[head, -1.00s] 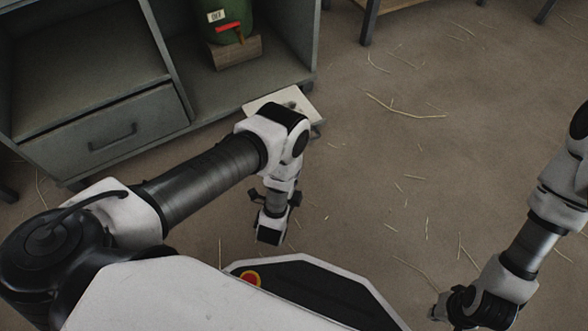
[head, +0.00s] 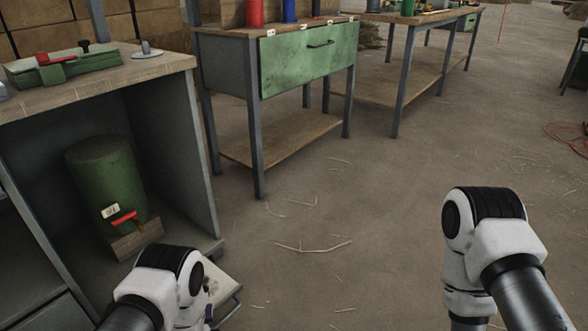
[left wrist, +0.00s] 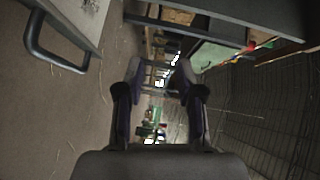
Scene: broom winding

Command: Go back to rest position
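My left arm shows at the bottom left of the head view, bent at a white and black joint. My right arm shows at the bottom right of the head view, also bent at a white and black joint. Its gripper is not in view.
A grey cabinet (head: 190,150) with a green barrel (head: 104,180) stands close beside my left arm. A workbench with a green drawer (head: 300,62) stands behind. The straw-littered floor (head: 370,215) between my arms is clear.

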